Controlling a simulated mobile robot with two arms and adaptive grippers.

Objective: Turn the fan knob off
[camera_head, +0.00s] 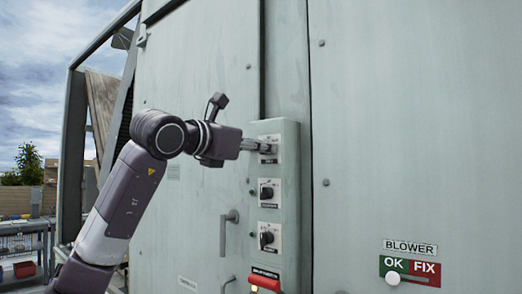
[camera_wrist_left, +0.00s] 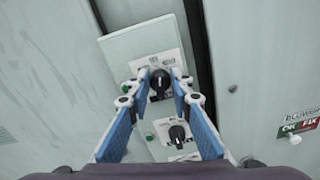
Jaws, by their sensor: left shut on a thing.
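The control box (camera_head: 289,190) is a pale green panel on the cooler wall, with several black knobs in a column. The top knob (camera_wrist_left: 160,83) is black on a white plate, and its label is too small to read surely. My left gripper (camera_head: 266,147) reaches the top knob from the left in the head view. In the left wrist view my left gripper (camera_wrist_left: 160,78) has its blue-padded fingers on both sides of this knob, shut on it. In the head view the fingers mostly hide the knob. My right gripper is in neither view.
Below are a middle knob (camera_head: 267,193) and a lower knob (camera_head: 267,237), then a red switch (camera_head: 265,283). A door handle (camera_head: 229,232) sticks out left of the box. A blower sign (camera_head: 410,248) with an OK/FIX slider is on the right panel.

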